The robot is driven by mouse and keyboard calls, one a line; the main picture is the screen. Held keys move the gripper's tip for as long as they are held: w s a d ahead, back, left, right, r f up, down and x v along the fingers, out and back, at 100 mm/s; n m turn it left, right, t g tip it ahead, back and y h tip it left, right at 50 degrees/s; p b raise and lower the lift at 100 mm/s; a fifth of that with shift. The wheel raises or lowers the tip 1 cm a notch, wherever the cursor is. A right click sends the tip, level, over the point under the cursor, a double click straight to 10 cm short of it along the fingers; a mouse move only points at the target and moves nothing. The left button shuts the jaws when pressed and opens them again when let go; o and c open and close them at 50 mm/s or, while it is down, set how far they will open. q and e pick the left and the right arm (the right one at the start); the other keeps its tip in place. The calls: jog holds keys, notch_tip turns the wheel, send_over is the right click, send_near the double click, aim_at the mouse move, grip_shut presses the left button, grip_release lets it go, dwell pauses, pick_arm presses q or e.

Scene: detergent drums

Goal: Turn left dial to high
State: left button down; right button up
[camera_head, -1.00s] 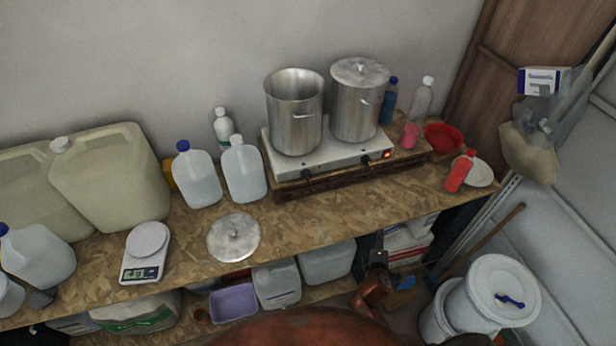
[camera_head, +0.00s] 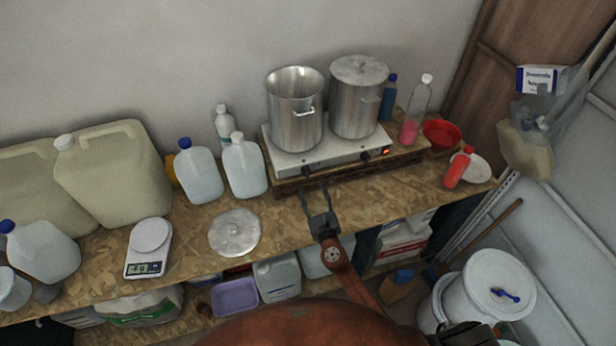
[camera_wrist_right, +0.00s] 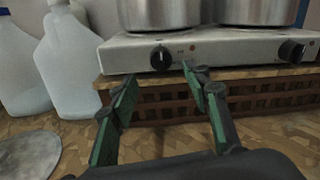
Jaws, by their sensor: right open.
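The double hot plate (camera_head: 335,155) stands on a wooden crate on the bench. Its left dial (camera_head: 307,170) is a black knob on the front face; it also shows in the right wrist view (camera_wrist_right: 160,57), with a light mark near its top. The right dial (camera_head: 366,156) sits further right (camera_wrist_right: 292,50), near a lit red lamp. My right gripper (camera_head: 315,191) is open and empty, in front of and below the left dial. In the wrist view its fingers (camera_wrist_right: 160,82) are spread, with the left dial above and between the tips, not touched. My left gripper is out of view.
Two steel pots (camera_head: 295,115) (camera_head: 357,100) stand on the plates. White jugs (camera_head: 244,168) are left of the crate. A loose lid (camera_head: 235,232) and a scale (camera_head: 148,250) lie on the bench. The bench front before the hot plate is clear.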

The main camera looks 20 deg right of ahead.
aim_at(308, 176)
jog(key=w, duration=0.6)
jog(key=shift+w+d, duration=0.15)
jog(key=shift+w, duration=0.2)
jog(key=shift+c, duration=0.4)
jog(key=c, duration=1.1)
